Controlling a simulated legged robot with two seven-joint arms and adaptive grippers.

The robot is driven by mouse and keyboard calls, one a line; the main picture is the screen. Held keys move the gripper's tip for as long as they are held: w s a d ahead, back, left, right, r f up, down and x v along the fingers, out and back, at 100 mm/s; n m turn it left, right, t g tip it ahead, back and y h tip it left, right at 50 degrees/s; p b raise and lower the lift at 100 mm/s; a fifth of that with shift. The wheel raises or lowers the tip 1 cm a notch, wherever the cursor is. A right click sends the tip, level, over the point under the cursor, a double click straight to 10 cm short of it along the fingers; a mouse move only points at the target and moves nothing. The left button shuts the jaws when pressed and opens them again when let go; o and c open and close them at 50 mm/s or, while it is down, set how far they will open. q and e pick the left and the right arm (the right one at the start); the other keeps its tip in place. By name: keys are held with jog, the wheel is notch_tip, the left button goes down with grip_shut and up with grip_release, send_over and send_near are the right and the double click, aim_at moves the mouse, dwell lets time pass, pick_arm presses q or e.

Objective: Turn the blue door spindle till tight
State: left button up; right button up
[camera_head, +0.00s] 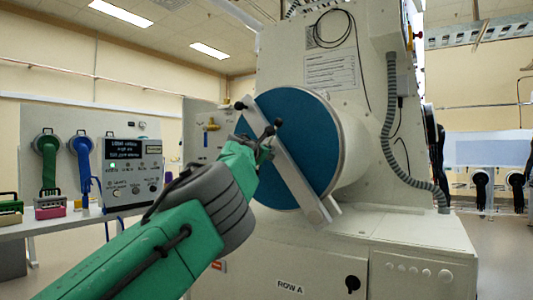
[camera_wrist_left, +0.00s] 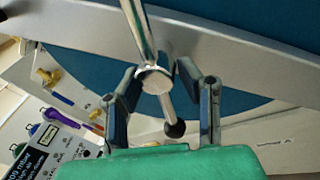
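The blue round door (camera_head: 300,115) closes the port of a white glovebox, with a pale diagonal bar (camera_head: 290,160) across it. The spindle's metal T-handle with dark ball ends (camera_head: 268,130) stands at the middle of the bar. My left gripper (camera_head: 262,146) reaches up to the handle from the lower left. In the left wrist view its two fingers (camera_wrist_left: 160,88) are spread on either side of the spindle's metal hub (camera_wrist_left: 155,79). A handle rod with a dark ball (camera_wrist_left: 174,128) lies between the fingers, with gaps visible on both sides. My right gripper is out of view.
A grey corrugated hose (camera_head: 395,120) runs down the glovebox at the right. A small valve with a yellow handle (camera_head: 211,126) sits left of the door.

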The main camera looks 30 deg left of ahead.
pick_arm(q)
jog(key=shift+d+r, duration=0.1)
jog(key=shift+r, duration=0.05)
jog(key=s+d, duration=0.1)
jog(key=s, duration=0.6)
jog(key=shift+s+d, duration=0.15)
dwell(0.4)
jog(key=shift+f, duration=0.2)
dwell(0.3)
